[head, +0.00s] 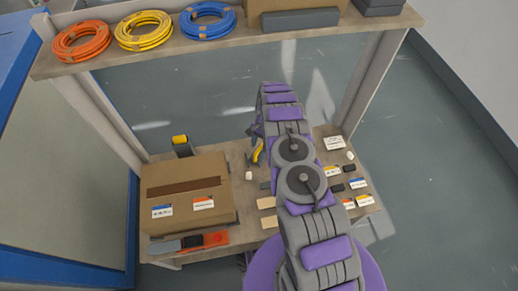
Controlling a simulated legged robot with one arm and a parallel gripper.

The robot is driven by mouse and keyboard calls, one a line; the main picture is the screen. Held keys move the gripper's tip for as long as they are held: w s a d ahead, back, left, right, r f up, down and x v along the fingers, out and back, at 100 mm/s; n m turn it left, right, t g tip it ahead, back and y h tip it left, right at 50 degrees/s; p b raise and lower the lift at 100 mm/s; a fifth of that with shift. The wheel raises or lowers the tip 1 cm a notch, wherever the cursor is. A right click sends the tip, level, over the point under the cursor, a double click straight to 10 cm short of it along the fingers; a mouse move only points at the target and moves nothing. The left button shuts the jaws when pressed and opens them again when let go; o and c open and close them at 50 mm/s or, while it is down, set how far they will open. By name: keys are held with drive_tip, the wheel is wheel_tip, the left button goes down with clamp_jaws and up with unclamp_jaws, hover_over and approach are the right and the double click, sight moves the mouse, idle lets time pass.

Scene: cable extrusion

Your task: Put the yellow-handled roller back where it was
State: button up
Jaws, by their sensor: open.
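A yellow-handled item, probably the roller (257,153), is on the workbench just left of my arm, partly hidden by it. A dark grey item with a yellow top (181,145) stands at the bench's back left, behind the cardboard box; I cannot tell whether it is a roller too. My gripper (254,137) is mostly hidden behind my arm's links. It is open, close to the yellow-handled item in the picture. I cannot tell whether they touch.
The large cardboard box (187,200) fills the bench's left side. Orange and grey tools (190,241) lie in front of it. Labels and small dark parts (357,183) lie at the right. The overhead shelf (225,43) holds orange, yellow and blue cable coils.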

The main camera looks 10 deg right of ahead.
drive_tip(key=p+v, duration=0.1)
drive_tip(key=v, duration=0.8)
drive_tip(key=shift+p, duration=0.3)
drive_tip(key=shift+f, duration=0.1)
